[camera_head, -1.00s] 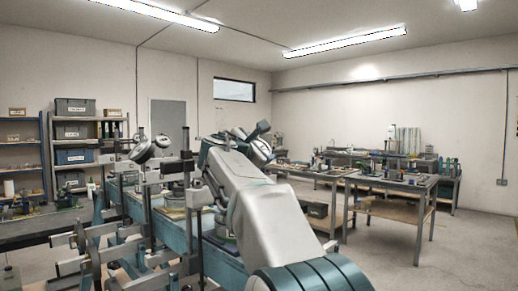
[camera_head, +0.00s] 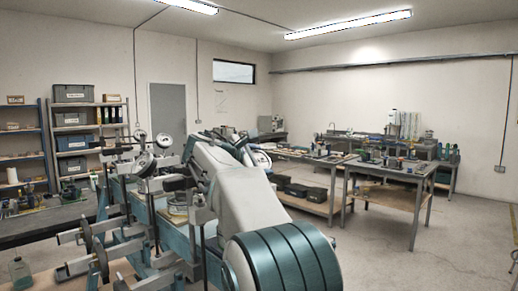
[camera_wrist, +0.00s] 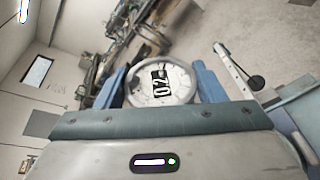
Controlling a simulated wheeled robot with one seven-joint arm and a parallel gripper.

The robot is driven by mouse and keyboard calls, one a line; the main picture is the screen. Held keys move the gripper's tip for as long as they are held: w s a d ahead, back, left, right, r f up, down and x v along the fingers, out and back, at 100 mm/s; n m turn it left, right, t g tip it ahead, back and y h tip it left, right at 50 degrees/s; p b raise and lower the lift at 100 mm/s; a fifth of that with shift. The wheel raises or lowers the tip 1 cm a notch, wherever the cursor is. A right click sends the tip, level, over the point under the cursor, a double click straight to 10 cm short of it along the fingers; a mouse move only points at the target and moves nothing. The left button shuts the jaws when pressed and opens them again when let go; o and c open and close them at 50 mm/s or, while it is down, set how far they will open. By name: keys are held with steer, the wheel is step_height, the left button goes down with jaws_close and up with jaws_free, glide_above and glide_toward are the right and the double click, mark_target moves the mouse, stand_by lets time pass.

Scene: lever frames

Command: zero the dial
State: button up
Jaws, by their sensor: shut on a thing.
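In the wrist view a round, pale dial (camera_wrist: 181,88) with a light rim sits between the two blue fingers of my gripper (camera_wrist: 161,84). A black counter window (camera_wrist: 159,83) on its face shows white digits that look like 0 and 2, turned sideways in the picture. The fingers are shut on the dial, one on each side of its rim. In the head view my own arm covers much of the middle, and I cannot clearly make out the fingers or the held dial there.
A workbench (camera_head: 395,170) with small items stands at the right. Shelves (camera_head: 90,140) with boxes stand at the back left. The floor at right is open.

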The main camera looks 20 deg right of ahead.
steer(key=shift+g, duration=0.3)
steer(key=o, duration=1)
steer(key=shift+a, duration=0.1)
steer(key=b+v, duration=0.1)
steer(key=v, duration=1.2)
steer(key=shift+s+a, duration=0.25)
steer(key=shift+a, duration=0.05)
steer(key=shift+r, duration=0.15)
